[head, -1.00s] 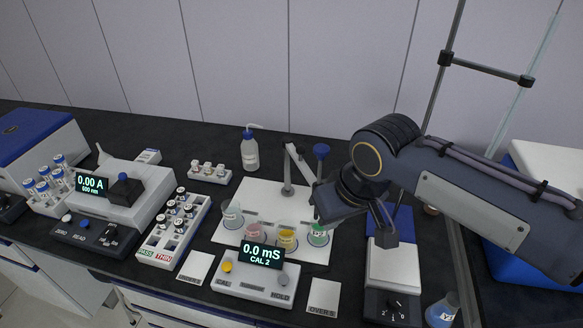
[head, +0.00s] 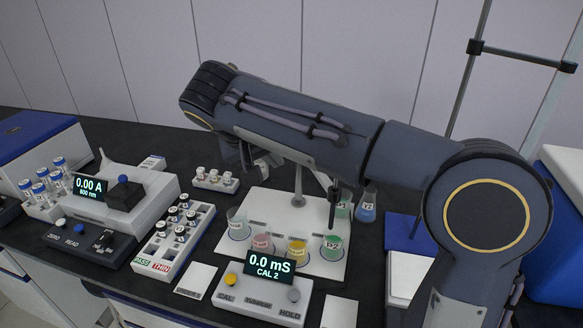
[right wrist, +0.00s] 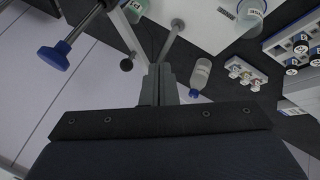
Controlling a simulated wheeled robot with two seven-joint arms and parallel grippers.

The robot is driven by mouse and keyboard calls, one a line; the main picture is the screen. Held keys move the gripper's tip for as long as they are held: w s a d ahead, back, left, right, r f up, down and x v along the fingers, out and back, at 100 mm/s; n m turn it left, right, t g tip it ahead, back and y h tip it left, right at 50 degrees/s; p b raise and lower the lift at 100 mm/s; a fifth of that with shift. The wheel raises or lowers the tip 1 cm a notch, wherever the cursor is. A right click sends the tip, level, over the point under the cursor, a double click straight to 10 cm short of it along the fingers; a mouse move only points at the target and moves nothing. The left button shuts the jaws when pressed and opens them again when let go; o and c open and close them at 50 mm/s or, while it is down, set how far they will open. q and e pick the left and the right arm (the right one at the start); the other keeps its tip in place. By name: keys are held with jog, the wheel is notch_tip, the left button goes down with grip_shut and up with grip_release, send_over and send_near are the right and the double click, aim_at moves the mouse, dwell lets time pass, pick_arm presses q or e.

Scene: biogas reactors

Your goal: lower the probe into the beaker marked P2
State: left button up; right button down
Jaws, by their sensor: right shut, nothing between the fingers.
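The probe (head: 333,208) is a dark upright rod in the head view. It stands over the green beaker (head: 332,248), whose label seems to read P2. I cannot tell whether its tip is inside the rim. My right arm hides the top of the probe and its holder. The right wrist view shows a blue knob (right wrist: 52,57) on a grey rod at the left. My right gripper (right wrist: 160,84) is shut and empty, apart from the knob. In the head view it is mostly hidden behind my arm. My left gripper is not in view.
Clear, pink (head: 262,243) and yellow (head: 297,252) beakers share the white board (head: 275,203). The meter (head: 262,298) in front reads 0.0 mS, CAL 2. A wash bottle (right wrist: 200,75) is close to my right gripper. Flasks (head: 366,208) stand behind the green beaker.

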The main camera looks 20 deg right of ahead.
jog(key=w+d+f, duration=0.3)
jog(key=d+f, duration=0.4)
jog(key=d, duration=0.1)
jog(key=shift+d, duration=0.25)
jog(key=shift+f, duration=0.1)
jog(key=shift+s+d, duration=0.1)
jog(key=shift+d, duration=0.8)
jog(key=shift+a, duration=0.1)
